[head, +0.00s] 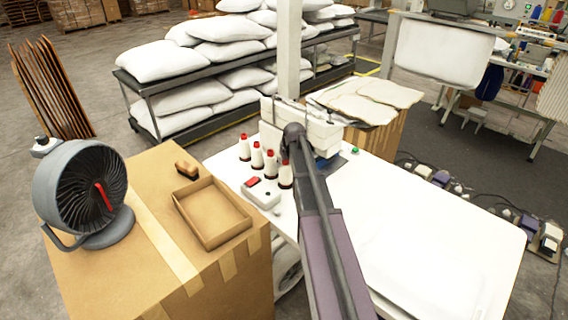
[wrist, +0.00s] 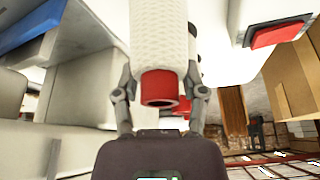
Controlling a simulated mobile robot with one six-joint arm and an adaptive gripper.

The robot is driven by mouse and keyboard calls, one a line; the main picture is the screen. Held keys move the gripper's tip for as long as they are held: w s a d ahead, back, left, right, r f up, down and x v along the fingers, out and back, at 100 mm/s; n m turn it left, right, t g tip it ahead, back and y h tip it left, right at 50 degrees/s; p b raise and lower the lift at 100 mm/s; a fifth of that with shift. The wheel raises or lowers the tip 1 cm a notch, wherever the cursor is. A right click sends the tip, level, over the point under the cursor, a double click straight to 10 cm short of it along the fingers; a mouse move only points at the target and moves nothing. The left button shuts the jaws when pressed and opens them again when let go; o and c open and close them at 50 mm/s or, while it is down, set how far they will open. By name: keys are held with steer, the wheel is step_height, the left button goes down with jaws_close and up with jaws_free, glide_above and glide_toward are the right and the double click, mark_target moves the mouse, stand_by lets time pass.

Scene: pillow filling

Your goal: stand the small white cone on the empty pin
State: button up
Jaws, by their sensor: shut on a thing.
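Several white cones with red tops stand in a row on the white table beside my arm in the head view, among them one at the left end (head: 244,149) and another (head: 257,157). The cone nearest my arm (head: 286,176) is partly covered by it. In the wrist view my gripper (wrist: 160,82) is shut on a white cone (wrist: 158,35), with a finger on each side and its red, hollow end facing the camera. My gripper is hidden behind my arm in the head view. I cannot make out an empty pin in either view.
A pale control box with a red button (head: 262,193) sits just in front of the cones; it also shows in the wrist view (wrist: 272,36). The sewing machine (head: 318,130) stands behind. A shallow cardboard tray (head: 212,238) and fan (head: 82,190) are left.

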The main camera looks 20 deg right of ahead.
steer(key=shift+f, duration=0.2)
stand_by(0.3)
steer(key=o, duration=1.3)
steer(key=shift+r, duration=0.2)
steer(key=shift+r+p, duration=4.85)
steer(key=shift+f, duration=0.1)
